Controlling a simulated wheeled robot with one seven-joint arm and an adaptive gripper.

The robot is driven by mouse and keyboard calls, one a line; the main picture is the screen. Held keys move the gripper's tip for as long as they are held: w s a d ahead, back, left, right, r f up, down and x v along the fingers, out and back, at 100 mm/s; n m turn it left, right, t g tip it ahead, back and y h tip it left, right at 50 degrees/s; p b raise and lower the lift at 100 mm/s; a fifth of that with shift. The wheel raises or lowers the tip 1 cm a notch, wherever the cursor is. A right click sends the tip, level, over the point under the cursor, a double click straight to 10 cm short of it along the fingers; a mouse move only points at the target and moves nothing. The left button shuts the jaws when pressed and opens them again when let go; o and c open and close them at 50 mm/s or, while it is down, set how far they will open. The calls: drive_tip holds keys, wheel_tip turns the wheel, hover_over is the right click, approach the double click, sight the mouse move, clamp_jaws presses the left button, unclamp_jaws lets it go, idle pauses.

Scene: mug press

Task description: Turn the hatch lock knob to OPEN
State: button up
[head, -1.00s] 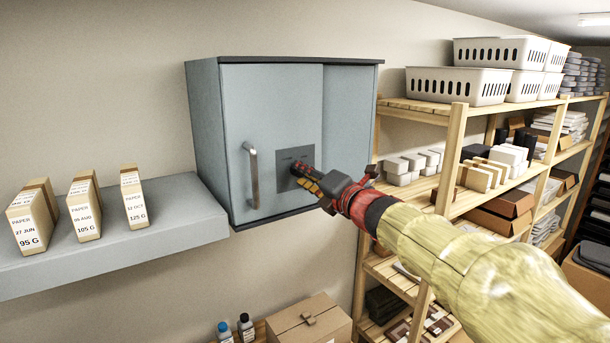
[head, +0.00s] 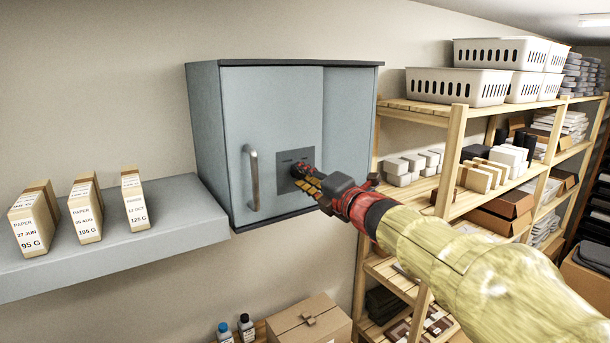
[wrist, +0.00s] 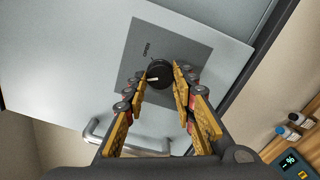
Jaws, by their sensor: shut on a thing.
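The hatch lock knob (wrist: 159,74) is round and black with a pale pointer mark, set on a dark grey plate (wrist: 190,45) on the hatch door. The plate (head: 296,158) also shows in the head view, on the front of the grey-blue cabinet (head: 270,110). The word OPEN is printed on the plate, near the knob. My gripper (wrist: 161,78) is shut on the knob, one yellow-padded finger on each side. In the head view my gripper (head: 302,176) reaches the plate from the lower right and hides the knob.
A vertical bar handle (head: 253,178) stands out from the door left of the plate. A grey wall shelf (head: 150,238) holds three paper boxes. Wooden racks (head: 458,150) with baskets and boxes stand at the right. A cardboard box (head: 308,322) and small bottles are below.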

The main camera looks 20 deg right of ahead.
drive_tip(key=shift+m+p, duration=3.4)
drive_tip(key=shift+m, duration=3.5)
drive_tip(key=o, duration=1.2)
drive_tip(key=shift+c, duration=0.2)
drive_tip(key=v, duration=1.2)
drive_tip(key=shift+r, duration=0.1)
